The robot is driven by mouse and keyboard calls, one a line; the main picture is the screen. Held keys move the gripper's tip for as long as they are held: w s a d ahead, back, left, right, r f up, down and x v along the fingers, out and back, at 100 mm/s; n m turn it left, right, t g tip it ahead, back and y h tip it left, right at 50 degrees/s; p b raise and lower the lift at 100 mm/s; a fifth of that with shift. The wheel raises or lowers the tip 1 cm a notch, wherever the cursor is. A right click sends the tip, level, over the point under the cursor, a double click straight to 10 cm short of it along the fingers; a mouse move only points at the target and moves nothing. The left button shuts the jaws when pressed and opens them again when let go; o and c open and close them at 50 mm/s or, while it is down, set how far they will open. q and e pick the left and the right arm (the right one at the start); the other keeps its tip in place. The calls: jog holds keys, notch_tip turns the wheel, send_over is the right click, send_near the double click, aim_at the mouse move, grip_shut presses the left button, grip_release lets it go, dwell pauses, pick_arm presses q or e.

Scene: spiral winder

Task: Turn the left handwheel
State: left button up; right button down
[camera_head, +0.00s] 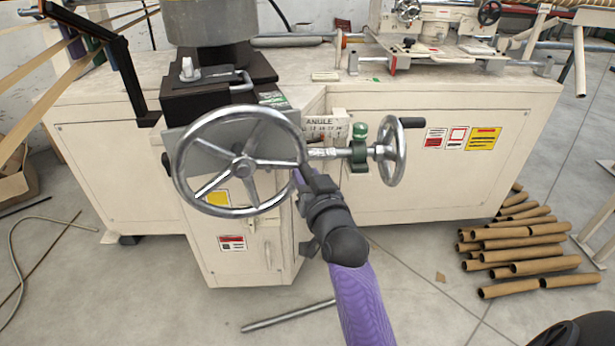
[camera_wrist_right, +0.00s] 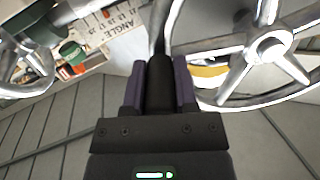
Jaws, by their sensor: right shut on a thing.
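The left handwheel (camera_head: 243,167) is a large chrome spoked wheel on the front of the cream machine. It also fills the upper right of the right wrist view (camera_wrist_right: 268,47). My right gripper (camera_head: 301,177) is at the right side of its rim, on the wheel's black handle (camera_wrist_right: 160,88). In the right wrist view the purple fingers of the gripper (camera_wrist_right: 160,75) stand on both sides of this handle, shut on it. In the head view the gripper and wrist mostly hide the handle. My left gripper is not in view.
A smaller right handwheel (camera_head: 391,151) with its own black handle sits close to the right, on a shaft with a green fitting (camera_head: 359,141). An angle scale (camera_head: 325,129) lies behind. Cardboard tubes (camera_head: 525,242) and a metal rod (camera_head: 288,316) lie on the floor.

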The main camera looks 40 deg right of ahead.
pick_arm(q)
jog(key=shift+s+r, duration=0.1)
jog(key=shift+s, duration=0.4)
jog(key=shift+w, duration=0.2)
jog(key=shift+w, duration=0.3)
pick_arm(e)
jog(key=shift+r, duration=0.1)
